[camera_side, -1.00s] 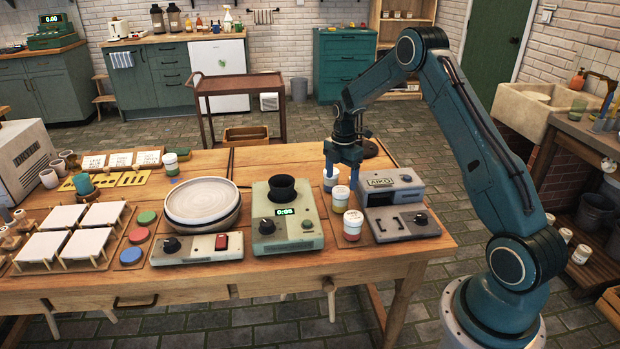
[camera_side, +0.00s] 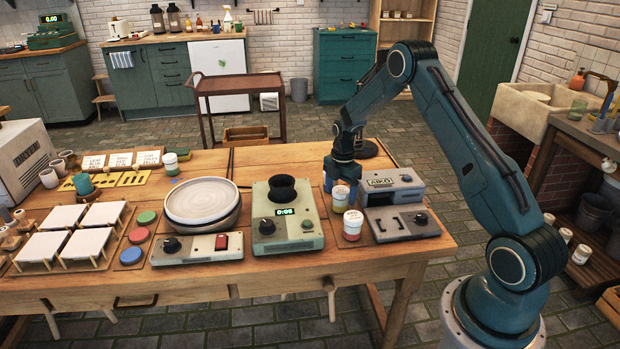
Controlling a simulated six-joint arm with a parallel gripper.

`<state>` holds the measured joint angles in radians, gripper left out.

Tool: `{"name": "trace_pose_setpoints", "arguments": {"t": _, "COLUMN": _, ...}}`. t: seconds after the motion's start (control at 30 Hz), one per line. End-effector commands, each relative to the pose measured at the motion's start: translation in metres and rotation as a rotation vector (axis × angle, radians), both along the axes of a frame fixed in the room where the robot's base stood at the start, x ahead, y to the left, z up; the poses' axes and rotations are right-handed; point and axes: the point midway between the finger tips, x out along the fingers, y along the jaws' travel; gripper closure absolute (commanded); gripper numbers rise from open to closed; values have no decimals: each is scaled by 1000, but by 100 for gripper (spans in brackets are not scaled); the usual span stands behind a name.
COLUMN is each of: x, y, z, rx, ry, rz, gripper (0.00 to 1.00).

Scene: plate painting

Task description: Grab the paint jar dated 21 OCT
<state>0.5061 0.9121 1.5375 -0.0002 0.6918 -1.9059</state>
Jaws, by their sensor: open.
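Several small paint jars with white lids stand in a row on the table, left of the AIKO device (camera_side: 392,187). The front one is a red jar (camera_side: 352,225). Behind it is a yellow-green jar (camera_side: 340,197). My gripper (camera_side: 341,181) is open and lowered, pointing down, just behind the yellow-green jar. A further jar that stood at the back of the row is now mostly hidden by the fingers. The dates on the labels are too small to read, so I cannot tell which jar says 21 OCT.
The AIKO device stands close on the right of the jars. A green scale (camera_side: 285,218) with a black cup is on their left. A potter's wheel (camera_side: 202,200) lies further left. Another green-banded jar (camera_side: 170,163) stands near the colour cards.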

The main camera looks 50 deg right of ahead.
Motion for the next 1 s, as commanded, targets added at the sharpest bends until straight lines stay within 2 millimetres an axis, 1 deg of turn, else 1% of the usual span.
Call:
{"name": "trace_pose_setpoints", "arguments": {"t": 0.2, "x": 0, "y": 0, "z": 0, "rx": 0, "ry": 0, "rz": 0, "gripper": 26}}
{"name": "trace_pose_setpoints", "arguments": {"t": 0.23, "x": 0, "y": 0, "z": 0, "rx": 0, "ry": 0, "rz": 0, "gripper": 28}}
{"name": "trace_pose_setpoints", "arguments": {"t": 0.3, "x": 0, "y": 0, "z": 0, "rx": 0, "ry": 0, "rz": 0, "gripper": 42}}
{"name": "trace_pose_setpoints", "arguments": {"t": 0.37, "x": 0, "y": 0, "z": 0, "rx": 0, "ry": 0, "rz": 0, "gripper": 54}}
{"name": "trace_pose_setpoints", "arguments": {"t": 0.4, "x": 0, "y": 0, "z": 0, "rx": 0, "ry": 0, "rz": 0, "gripper": 62}}
{"name": "trace_pose_setpoints", "arguments": {"t": 0.47, "x": 0, "y": 0, "z": 0, "rx": 0, "ry": 0, "rz": 0, "gripper": 73}}
{"name": "trace_pose_setpoints", "arguments": {"t": 0.5, "x": 0, "y": 0, "z": 0, "rx": 0, "ry": 0, "rz": 0, "gripper": 77}}
{"name": "trace_pose_setpoints", "arguments": {"t": 0.83, "x": 0, "y": 0, "z": 3, "rx": 0, "ry": -1, "rz": 0, "gripper": 77}}
{"name": "trace_pose_setpoints", "arguments": {"t": 1.0, "x": 1, "y": 0, "z": 13, "rx": -1, "ry": -3, "rz": 0, "gripper": 77}}
